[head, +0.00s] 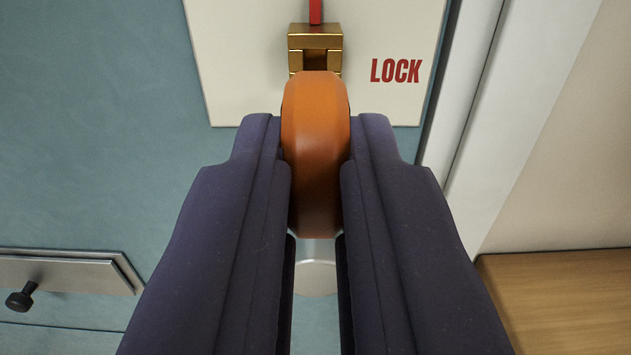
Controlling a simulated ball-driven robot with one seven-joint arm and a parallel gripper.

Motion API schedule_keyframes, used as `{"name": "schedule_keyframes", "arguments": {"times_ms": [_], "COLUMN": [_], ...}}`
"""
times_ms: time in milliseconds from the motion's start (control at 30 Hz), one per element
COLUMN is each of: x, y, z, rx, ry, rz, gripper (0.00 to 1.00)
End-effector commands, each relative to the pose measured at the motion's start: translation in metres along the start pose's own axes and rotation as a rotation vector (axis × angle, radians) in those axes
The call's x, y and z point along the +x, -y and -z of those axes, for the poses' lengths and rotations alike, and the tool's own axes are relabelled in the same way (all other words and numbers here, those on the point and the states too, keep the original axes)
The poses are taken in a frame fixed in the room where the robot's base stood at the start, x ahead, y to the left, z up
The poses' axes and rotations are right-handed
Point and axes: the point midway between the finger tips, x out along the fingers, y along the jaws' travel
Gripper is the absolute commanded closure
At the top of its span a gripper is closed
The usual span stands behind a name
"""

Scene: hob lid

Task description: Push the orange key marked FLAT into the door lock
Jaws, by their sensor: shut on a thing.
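The orange key (316,125) is held between the two dark fingers of my gripper (316,165), which is shut on it. Its rounded orange head faces me, and no FLAT marking shows on the side in view. The door lock (315,42) is a brass, squared frame on a white plate marked LOCK, directly beyond the key. The key's top edge overlaps the lower part of the lock in the picture. The key's far end is hidden behind its head, so I cannot tell whether it touches or enters the lock.
The white plate (240,60) is on a blue-green door (90,130). A red strip (316,10) rises above the lock. A pale panel with a black knob (20,299) is at lower left. A white door frame (490,100) and a wooden surface (560,300) are at right.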

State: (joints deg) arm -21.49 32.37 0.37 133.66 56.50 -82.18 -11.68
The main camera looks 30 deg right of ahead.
Motion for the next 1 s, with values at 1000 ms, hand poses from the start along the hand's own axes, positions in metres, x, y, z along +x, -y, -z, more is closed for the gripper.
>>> {"name": "schedule_keyframes", "arguments": {"times_ms": [1000], "x": [0.018], "y": [0.0], "z": [0.0], "rx": [0.0], "ry": [-0.001], "rz": [0.001], "gripper": [1.0]}}
